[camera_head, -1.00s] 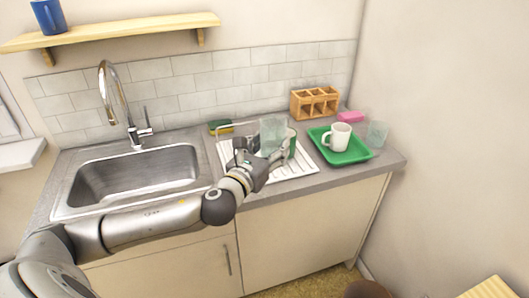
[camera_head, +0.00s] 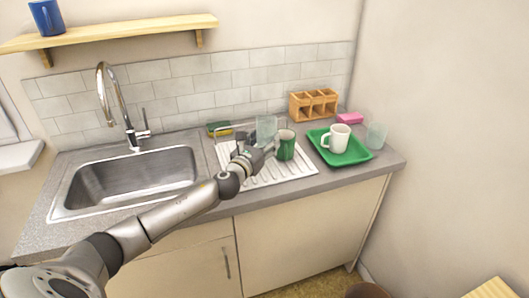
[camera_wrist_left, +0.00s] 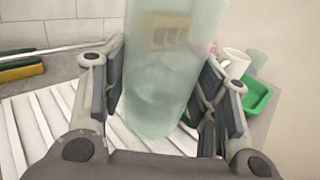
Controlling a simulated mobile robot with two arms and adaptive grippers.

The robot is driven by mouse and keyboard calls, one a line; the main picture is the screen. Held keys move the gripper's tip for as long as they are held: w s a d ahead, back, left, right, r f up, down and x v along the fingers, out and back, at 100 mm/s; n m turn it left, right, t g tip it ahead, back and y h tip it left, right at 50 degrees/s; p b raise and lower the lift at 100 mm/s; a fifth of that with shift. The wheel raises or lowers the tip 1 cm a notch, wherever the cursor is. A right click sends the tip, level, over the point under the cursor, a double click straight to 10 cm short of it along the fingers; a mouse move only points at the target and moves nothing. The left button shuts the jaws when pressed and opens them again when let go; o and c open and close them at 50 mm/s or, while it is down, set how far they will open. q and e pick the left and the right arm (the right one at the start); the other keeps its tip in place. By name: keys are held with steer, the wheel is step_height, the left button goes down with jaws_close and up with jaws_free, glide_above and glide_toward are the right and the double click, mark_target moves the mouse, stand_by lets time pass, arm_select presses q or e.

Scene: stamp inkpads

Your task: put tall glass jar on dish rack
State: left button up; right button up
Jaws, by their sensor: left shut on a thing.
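The tall glass jar (camera_head: 266,129) is pale, see-through and upright over the white slatted dish rack (camera_head: 296,168). My left gripper (camera_head: 250,143) is shut on the jar; in the left wrist view the jar (camera_wrist_left: 165,75) stands between the two fingers (camera_wrist_left: 160,100). The jar's base is over the white slats (camera_wrist_left: 45,120), and I cannot tell whether it touches them. My right gripper is not in view.
A green tray (camera_head: 352,158) with a white mug (camera_head: 339,137) is right of the rack, with another glass (camera_head: 376,136) beside it. A wooden caddy (camera_head: 314,103) and pink sponge (camera_head: 350,118) are behind. The sink (camera_head: 130,182) is left. The rack's front slats are clear.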

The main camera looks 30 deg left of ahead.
arm_select(q)
steer(key=shift+w+a+f, duration=0.25)
steer(key=shift+w+f, duration=0.1)
steer(key=shift+f, duration=0.1)
steer(key=shift+w+a+f+b, duration=0.15)
steer(key=shift+f+b, duration=0.5)
steer(key=shift+f, duration=1.15)
steer(key=o, duration=1.3)
steer(key=shift+f, duration=0.1)
steer(key=shift+o, duration=0.2)
steer(key=s, duration=0.7)
steer(key=s+d, duration=0.1)
steer(key=s, duration=0.2)
steer(key=shift+s, duration=0.3)
steer(key=shift+s+d, duration=0.1)
steer(key=shift+s, duration=0.6)
